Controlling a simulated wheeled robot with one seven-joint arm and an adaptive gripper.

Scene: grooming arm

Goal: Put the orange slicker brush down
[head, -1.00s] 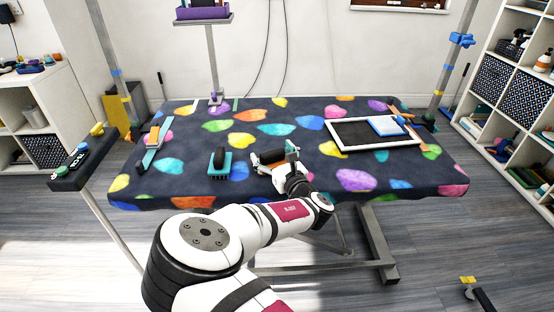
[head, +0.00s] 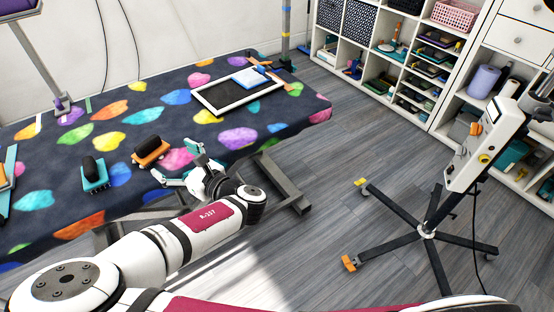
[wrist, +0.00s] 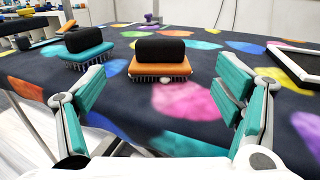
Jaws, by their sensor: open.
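The orange slicker brush (head: 150,152) lies on the patterned grooming table (head: 190,128) near its front edge, with its black handle up. In the wrist view the orange brush (wrist: 160,62) stands on its bristles, beyond the fingertips and apart from them. My gripper (head: 178,164) is open and empty at the table's front edge. Its teal-padded fingers (wrist: 155,90) are spread wide in the wrist view. A teal slicker brush (head: 95,175) sits to the left of the orange one, and also shows in the wrist view (wrist: 82,52).
A black tray with a white rim (head: 235,95) lies farther back on the table, with a blue and white item (head: 249,77) on it. A wheeled stand (head: 425,232) is on the floor at right, before white shelves (head: 400,70). Floor between is clear.

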